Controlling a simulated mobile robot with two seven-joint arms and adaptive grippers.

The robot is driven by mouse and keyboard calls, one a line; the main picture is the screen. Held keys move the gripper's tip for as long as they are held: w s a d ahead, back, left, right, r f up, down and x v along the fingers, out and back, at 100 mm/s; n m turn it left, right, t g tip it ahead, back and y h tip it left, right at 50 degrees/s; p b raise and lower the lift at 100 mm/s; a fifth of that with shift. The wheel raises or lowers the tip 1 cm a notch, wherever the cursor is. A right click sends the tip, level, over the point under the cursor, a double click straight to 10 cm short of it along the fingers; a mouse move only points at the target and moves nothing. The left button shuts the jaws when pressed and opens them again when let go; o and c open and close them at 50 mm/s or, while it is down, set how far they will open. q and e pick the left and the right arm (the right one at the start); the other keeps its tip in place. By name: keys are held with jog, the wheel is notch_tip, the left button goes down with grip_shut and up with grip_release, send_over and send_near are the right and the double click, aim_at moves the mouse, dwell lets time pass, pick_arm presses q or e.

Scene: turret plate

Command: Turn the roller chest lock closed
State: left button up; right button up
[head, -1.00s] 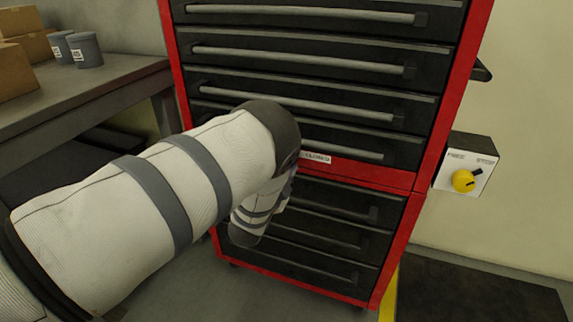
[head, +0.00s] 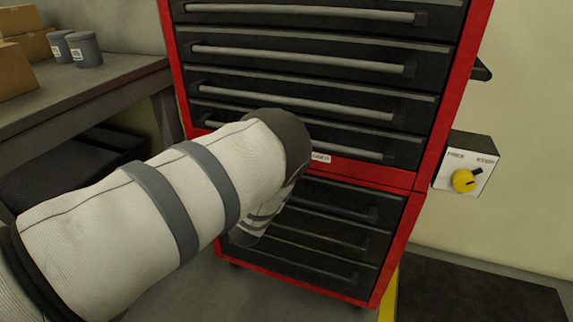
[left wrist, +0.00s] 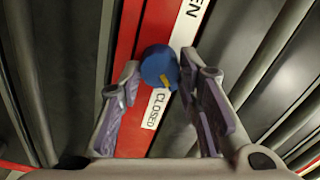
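The red and black roller chest (head: 402,250) stands in the middle of the head view. Its lock is a round blue knob (left wrist: 156,64) with a yellow mark, on the red strip in the left wrist view. The mark is on the knob's lower right side. A CLOSED label (left wrist: 157,108) lies just below the knob and a partly cut-off OPEN label (left wrist: 195,18) lies above right. My left gripper (left wrist: 160,70) is open, one finger on each side of the knob. Its grip is not closed on it. In the head view my left arm hides the lock and gripper. My right gripper is not in view.
A wall box with a yellow knob (head: 464,180) is right of the chest. A grey bench (head: 100,88) with boxes (head: 14,72) and grey cups (head: 85,49) stands at the left. Drawer handles (head: 300,98) stick out from the chest front. A dark mat (head: 480,290) lies at lower right.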

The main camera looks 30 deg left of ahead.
pick_arm(q)
jog(key=o, duration=0.3)
jog(key=v, duration=1.2)
jog(key=shift+d, duration=0.1)
